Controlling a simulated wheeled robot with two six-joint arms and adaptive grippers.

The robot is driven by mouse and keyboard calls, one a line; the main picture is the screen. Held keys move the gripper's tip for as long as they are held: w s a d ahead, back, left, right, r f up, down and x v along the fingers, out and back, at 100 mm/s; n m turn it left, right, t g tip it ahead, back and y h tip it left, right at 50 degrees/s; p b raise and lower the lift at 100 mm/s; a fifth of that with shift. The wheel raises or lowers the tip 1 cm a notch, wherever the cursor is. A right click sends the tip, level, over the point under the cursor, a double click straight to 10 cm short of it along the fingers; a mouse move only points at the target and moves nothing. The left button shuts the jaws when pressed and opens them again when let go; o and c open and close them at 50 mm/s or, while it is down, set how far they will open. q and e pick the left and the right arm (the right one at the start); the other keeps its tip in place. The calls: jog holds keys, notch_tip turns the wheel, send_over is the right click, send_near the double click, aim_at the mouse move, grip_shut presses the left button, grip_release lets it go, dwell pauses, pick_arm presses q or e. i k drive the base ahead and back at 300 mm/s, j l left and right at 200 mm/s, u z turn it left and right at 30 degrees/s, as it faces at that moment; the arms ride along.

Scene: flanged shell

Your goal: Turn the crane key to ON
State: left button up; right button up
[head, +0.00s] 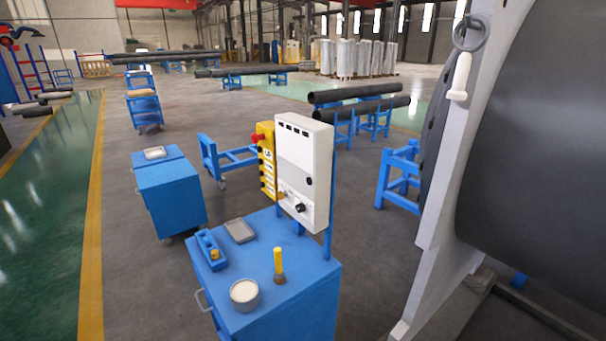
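A white control box (305,170) stands upright on blue posts at the back of a blue cart. A small dark knob or key (299,207) sits low on its front face; its setting is too small to read. A yellow control pendant (267,165) with a red button (255,138) hangs at the box's left side. I cannot tell for sure which part is the crane key. Neither of my grippers is in view.
The blue cart (300,312) holds a round tin (244,293), a yellow-handled tool (278,262), a grey tray (239,231) and a blue tool (209,245). Another blue cabinet (171,195) stands left. A large grey shell (535,140) with a pale flange fills the right.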

aim_at(280, 194)
jog(key=i+j+z, duration=0.1)
jog(key=j+z, duration=0.2)
jog(key=z, duration=0.2)
jog(key=i+j+z, duration=0.1)
jog(key=j+z, duration=0.25)
jog(key=z, duration=0.15)
jog(key=j+z, duration=0.1)
jog(key=j, duration=0.6)
jog(key=j+z, duration=0.1)
jog(key=j, duration=0.6)
jog(key=j+z, duration=0.15)
jog(key=j, duration=0.55)
jog(key=k+j+z, duration=0.1)
jog(key=j, duration=0.55)
jog(key=k+j+z, duration=0.1)
jog(key=j, duration=0.6)
